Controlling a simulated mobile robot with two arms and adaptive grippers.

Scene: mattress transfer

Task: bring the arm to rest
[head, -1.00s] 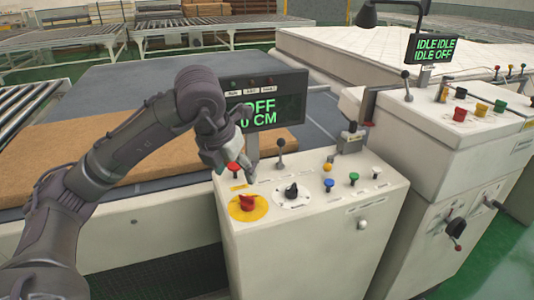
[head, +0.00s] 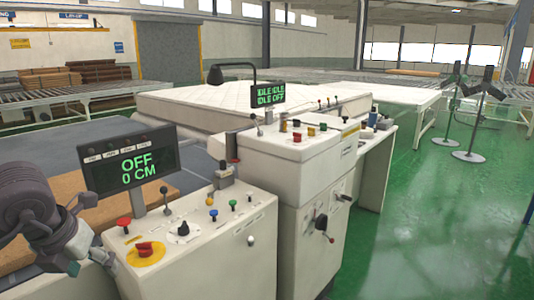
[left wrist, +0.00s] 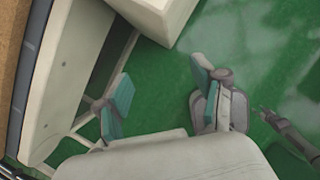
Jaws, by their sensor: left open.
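My left gripper (head: 97,232) is at the lower left of the head view, beside the left side of the near white control console (head: 200,245). In the left wrist view its two teal-padded fingers (left wrist: 160,95) are spread apart with nothing between them. A pale rounded surface fills the bottom of that view. A dark arm that looks like my right one shows at the right edge of the left wrist view, with a small gripper tip (left wrist: 266,115); its jaws are too small to judge. The right arm is not in the head view.
The near console carries a red knob on a yellow disc (head: 146,251), a black knob (head: 183,229) and a screen (head: 135,170) reading OFF, 0 CM. A second console (head: 300,160) stands behind, near a white mattress (head: 215,105). Green floor (head: 440,220) lies open at right.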

